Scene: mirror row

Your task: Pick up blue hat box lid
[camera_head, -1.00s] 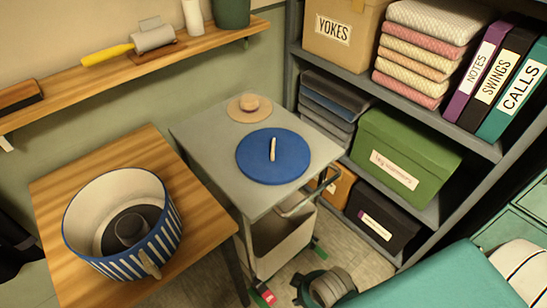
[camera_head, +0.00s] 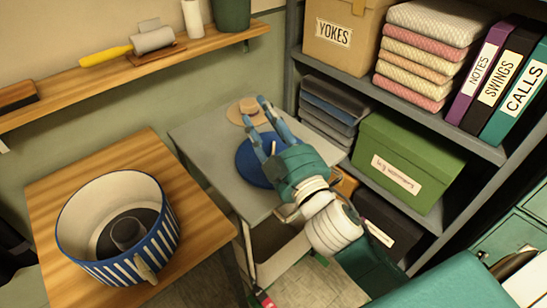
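The blue hat box lid (camera_head: 246,163) lies flat on the grey cart top (camera_head: 205,148). It is round, and a bit of its pale strap handle (camera_head: 273,147) shows between my fingers. My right gripper (camera_head: 255,108) is over the lid, its two blue fingers apart and pointing toward the back of the cart. The hand hides the right part of the lid. I cannot tell whether the fingers touch it. The striped blue and white hat box (camera_head: 150,258) stands open on the wooden table, with a dark hat inside. My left gripper is not in view.
A small tan disc with a knob (camera_head: 236,112) sits behind the lid, close to my fingertips. The shelf unit with a green box (camera_head: 405,160) and folded cloths (camera_head: 325,110) stands close on the right. A wooden table (camera_head: 200,235) is at the left.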

